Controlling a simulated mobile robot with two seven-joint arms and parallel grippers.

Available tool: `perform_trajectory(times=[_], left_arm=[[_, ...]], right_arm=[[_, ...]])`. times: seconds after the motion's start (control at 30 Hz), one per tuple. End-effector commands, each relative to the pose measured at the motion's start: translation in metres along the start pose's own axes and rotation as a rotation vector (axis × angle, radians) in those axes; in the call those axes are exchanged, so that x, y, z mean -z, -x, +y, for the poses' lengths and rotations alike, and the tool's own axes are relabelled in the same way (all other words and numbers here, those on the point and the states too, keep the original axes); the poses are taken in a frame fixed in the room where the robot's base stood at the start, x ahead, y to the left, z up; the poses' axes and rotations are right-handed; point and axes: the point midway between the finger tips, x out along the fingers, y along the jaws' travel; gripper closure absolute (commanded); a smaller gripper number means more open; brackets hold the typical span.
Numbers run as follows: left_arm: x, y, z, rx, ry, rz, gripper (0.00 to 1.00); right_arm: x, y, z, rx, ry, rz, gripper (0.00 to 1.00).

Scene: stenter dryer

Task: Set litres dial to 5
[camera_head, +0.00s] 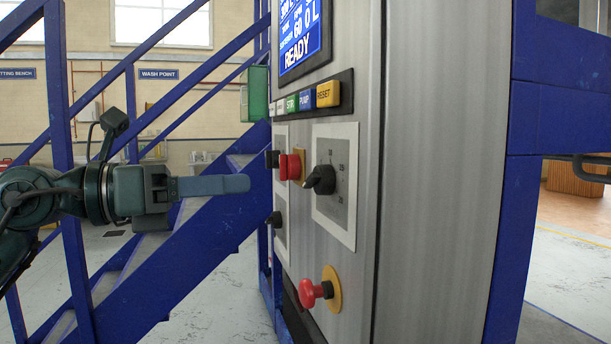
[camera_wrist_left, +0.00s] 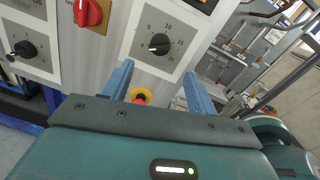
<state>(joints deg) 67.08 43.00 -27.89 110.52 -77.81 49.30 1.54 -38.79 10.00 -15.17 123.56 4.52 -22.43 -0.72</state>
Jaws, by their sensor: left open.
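A black dial (camera_head: 320,179) sits on a light scale plate (camera_head: 345,205) on the steel panel. In the left wrist view the dial (camera_wrist_left: 160,44) shows numbers up to about 30 around it; its exact setting is too small to read. No litres label is legible. My left gripper (camera_head: 246,184) is level in front of the panel, left of the dial, its fingers overlapping in the head view. In the left wrist view its fingers (camera_wrist_left: 159,70) are apart and empty, below the dial and not touching it. My right gripper is not in view.
A red knob (camera_head: 291,167) is left of the dial, and a red mushroom button (camera_head: 313,292) is below. Another black dial (camera_wrist_left: 22,50) is at the left in the wrist view. The lit screen (camera_head: 300,35) reads READY. Blue stairs (camera_head: 190,245) stand behind my left arm.

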Motion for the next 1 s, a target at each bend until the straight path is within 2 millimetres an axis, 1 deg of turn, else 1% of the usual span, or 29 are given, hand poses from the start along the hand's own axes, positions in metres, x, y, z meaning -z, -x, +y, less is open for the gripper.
perform_trajectory(times=[0.03, 0.1, 0.3, 0.4, 0.5, 0.67, 0.93, 1.0], left_arm=[[-0.004, -0.012, -0.002, 0.006, 0.002, -0.001, 0.42], [-0.004, -0.027, -0.002, 0.007, 0.002, 0.000, 0.42], [-0.004, -0.069, -0.002, 0.006, 0.004, -0.002, 0.42], [-0.003, -0.084, -0.002, 0.005, 0.003, -0.001, 0.42], [-0.002, -0.096, -0.001, 0.004, 0.004, -0.003, 0.42], [-0.001, -0.104, -0.001, 0.003, 0.003, -0.002, 0.42], [0.000, -0.105, -0.001, 0.003, 0.003, -0.002, 0.42], [0.000, -0.105, -0.001, 0.003, 0.003, -0.002, 0.47]], right_arm=[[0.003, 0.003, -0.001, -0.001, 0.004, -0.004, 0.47], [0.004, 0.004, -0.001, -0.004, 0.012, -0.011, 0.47], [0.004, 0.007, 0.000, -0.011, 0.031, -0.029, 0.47], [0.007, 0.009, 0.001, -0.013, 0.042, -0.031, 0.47], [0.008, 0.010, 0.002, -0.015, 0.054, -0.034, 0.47], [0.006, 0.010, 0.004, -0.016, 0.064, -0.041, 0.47], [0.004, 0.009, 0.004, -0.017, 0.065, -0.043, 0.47], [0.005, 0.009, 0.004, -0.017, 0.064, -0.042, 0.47]])
